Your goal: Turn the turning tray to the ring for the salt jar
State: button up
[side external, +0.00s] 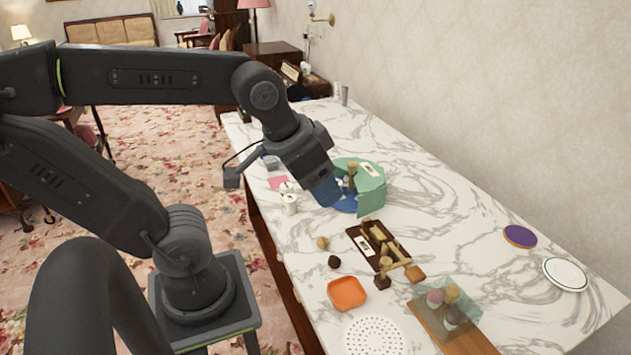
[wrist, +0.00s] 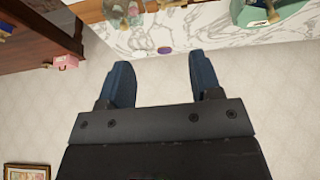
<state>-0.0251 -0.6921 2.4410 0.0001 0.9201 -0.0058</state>
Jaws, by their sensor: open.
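A wooden post-like piece (side external: 351,176) stands there. My gripper (side external: 328,195) is in front of the housing, its blue fingers overlapping the tray in the side view; contact cannot be told. In the wrist view, my gripper (wrist: 160,72) is open with nothing between the fingers, and the green housing (wrist: 285,9) is at the top right. A small white jar (side external: 290,204) stands left of the tray; I cannot tell if it holds salt.
On the marble counter (side external: 455,230) are a dark wooden rack (side external: 368,246), an orange dish (side external: 346,292), a clear box (side external: 455,294) on a board, a white perforated disc (side external: 373,338), a purple disc (side external: 520,237) and a white plate (side external: 565,273). The right middle is clear.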

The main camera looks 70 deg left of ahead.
jog(key=w+a+r+n+g, duration=0.15)
jog(key=w+a+r, duration=0.3)
jog(key=w, duration=0.45)
jog(key=n+g, duration=0.4)
jog(key=n, duration=0.3)
send_over(353, 163)
notch_tip(353, 163, down, 12)
notch_tip(353, 163, down, 13)
jog(key=shift+s+r, duration=0.1)
grip_shut()
